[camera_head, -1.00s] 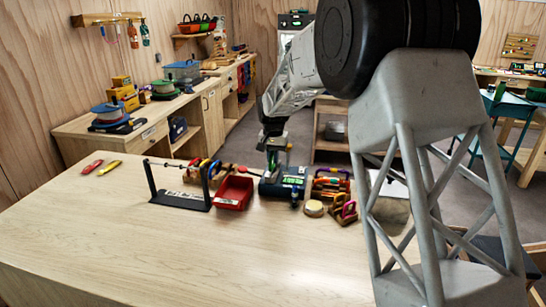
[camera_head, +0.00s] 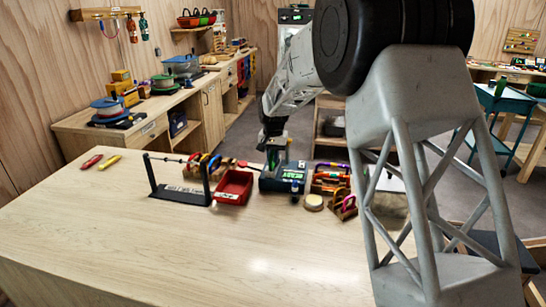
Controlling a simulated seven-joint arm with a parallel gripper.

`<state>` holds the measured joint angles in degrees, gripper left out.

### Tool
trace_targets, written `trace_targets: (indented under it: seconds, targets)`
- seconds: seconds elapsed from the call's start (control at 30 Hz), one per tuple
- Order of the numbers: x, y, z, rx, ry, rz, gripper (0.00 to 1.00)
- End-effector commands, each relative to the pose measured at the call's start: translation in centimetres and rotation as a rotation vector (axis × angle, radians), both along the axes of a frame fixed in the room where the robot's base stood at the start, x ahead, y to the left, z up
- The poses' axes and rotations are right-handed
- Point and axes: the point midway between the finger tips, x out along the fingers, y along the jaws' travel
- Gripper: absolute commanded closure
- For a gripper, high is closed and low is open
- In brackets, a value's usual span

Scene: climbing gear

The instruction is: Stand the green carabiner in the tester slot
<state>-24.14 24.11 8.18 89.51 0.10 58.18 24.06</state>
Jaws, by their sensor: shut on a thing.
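My gripper (camera_head: 275,147) is small in the view, low over the tester, and shut on the green carabiner (camera_head: 272,159). Only a little green shows at the fingers. The carabiner looks roughly upright, but its lower end is too small and covered to tell whether it is inside the slot. The tester (camera_head: 284,178) is a dark teal box with a lit green display on its front, standing on the wooden table behind the middle. Its slot cannot be made out.
Left of the tester are a red bin (camera_head: 233,187) and a black rack (camera_head: 180,194) with a rod. Right are a round tan disc (camera_head: 313,202) and a wooden holder (camera_head: 331,180) with coloured carabiners. Red (camera_head: 91,161) and yellow (camera_head: 109,162) pieces lie far left. The table front (camera_head: 190,245) is clear.

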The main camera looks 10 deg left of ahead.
Motion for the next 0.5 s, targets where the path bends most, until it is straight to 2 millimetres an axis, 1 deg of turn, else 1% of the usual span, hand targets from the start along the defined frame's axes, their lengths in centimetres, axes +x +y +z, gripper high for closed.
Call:
trace_targets:
  seconds: [0.5]
  targets:
    - [0.01,0.00,-0.58,0.000,0.000,0.000,1.00]
